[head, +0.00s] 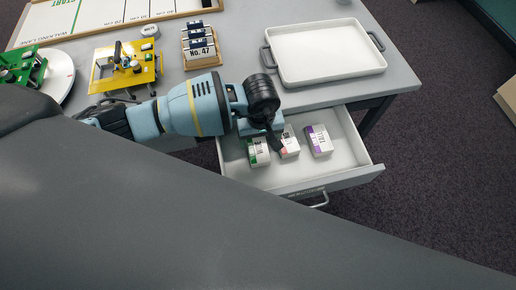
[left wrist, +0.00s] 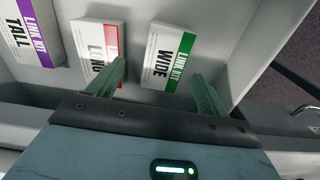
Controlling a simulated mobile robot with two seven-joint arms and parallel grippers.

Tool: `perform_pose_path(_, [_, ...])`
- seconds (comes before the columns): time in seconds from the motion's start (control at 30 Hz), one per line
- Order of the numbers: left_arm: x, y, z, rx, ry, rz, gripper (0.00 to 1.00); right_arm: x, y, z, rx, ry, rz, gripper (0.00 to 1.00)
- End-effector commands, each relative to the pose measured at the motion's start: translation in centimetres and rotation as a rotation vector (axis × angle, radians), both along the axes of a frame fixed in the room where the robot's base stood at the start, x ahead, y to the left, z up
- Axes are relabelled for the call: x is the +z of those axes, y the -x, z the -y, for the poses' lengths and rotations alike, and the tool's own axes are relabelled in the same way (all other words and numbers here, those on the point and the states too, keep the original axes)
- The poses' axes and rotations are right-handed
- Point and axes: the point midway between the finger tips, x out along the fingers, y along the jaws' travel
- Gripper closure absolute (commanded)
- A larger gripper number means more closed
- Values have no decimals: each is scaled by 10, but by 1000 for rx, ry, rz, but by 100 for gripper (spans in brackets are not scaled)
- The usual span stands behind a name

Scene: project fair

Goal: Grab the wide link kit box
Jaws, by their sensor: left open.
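The wide link kit box (head: 258,153), white with a green band, lies in the open drawer at the left of a row of boxes. In the left wrist view the wide link kit box (left wrist: 167,56) reads "WIDE" and appears between and just beyond my finger tips. My left gripper (head: 272,138) is over the drawer, open and empty. Its two green fingers (left wrist: 158,72) show apart in the left wrist view; I cannot tell whether they touch the box. My right gripper is not in view.
The drawer (head: 345,169) also holds a red-banded box (head: 290,143) and a purple-banded "TALL" box (head: 320,140). Above it, the table bears a white tray (head: 325,50), a card holder (head: 201,46) and a yellow board (head: 125,66). The drawer's right side is bare.

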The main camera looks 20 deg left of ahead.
Motion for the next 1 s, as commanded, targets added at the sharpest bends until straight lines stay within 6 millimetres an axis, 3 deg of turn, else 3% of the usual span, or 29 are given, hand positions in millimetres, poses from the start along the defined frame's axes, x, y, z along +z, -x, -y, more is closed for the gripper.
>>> perform_pose_path(0.3, [-42, 5, -5, 2, 1, -3, 22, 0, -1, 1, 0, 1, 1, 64])
perform_pose_path(0.63, [-47, 5, -5, 0, 1, 0, 22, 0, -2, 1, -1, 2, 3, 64])
perform_pose_path(1.0, [-47, 5, -5, 0, 1, 0, 70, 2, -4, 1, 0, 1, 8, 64])
